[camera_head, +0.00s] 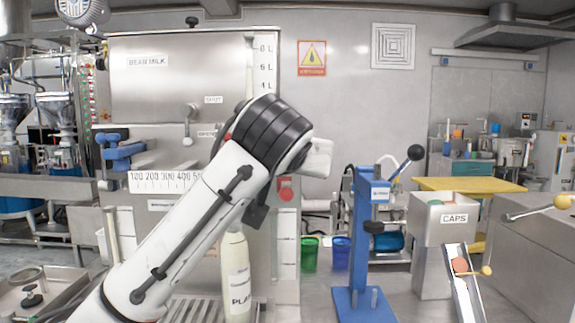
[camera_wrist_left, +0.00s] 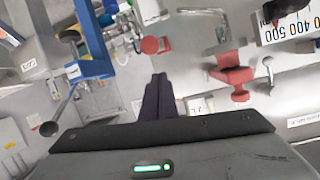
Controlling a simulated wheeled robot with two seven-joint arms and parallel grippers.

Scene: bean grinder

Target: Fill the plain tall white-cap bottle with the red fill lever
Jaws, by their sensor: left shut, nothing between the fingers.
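The bottle (camera_head: 237,275) is tall and pale, with a label starting "PLA". It stands upright on the slatted grate under the filling machine; my left arm hides its top, so no cap shows. A red clamp-like part (camera_wrist_left: 235,75) and a red round part (camera_wrist_left: 150,45) show in the left wrist view. A red piece (camera_head: 285,190) is on the machine front in the head view. My left gripper (camera_wrist_left: 159,78) is shut and empty, apart from the red parts. My right gripper is out of view.
A blue press (camera_head: 366,240) with a black-knobbed handle stands right of the machine. A CAPS bin (camera_head: 445,220) with a chute (camera_head: 463,280) is further right. Green (camera_head: 309,254) and blue (camera_head: 341,253) buckets stand behind. A blue clamp (camera_head: 122,151) sits above the number scale (camera_head: 165,182).

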